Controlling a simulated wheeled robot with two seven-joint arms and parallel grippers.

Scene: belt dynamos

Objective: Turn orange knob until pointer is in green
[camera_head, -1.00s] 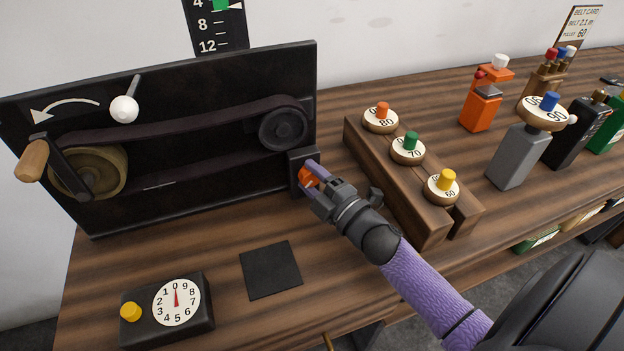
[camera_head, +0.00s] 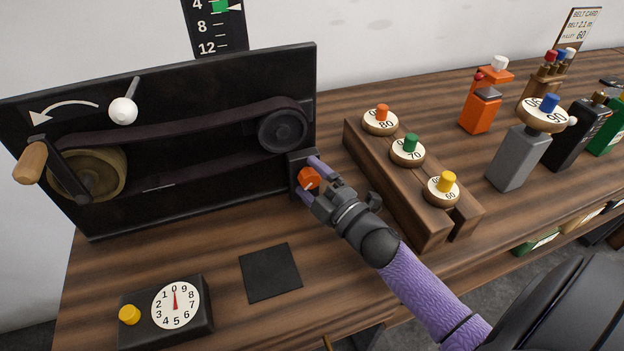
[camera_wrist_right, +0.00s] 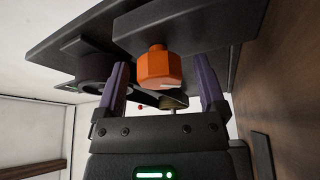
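The orange knob (camera_head: 309,179) sits on a dark block at the right end of the black belt panel. My right gripper (camera_head: 308,176) is open, with its purple fingers on either side of the knob. In the right wrist view, the faceted orange knob (camera_wrist_right: 157,68) stands between the spread fingers, with gaps at both sides. The black scale (camera_head: 216,30) above the panel is cut off at the top. Its white pointer (camera_head: 236,7) is beside the lower part of the green mark (camera_head: 219,6). My left gripper is not in view.
A wooden rack (camera_head: 432,229) with several numbered pulleys stands to the right of my right gripper. A counter box (camera_head: 206,316) and a black mat (camera_head: 271,272) lie in front of the panel. A crank handle (camera_head: 30,163) sticks out at left. Several bottle-like devices stand farther right.

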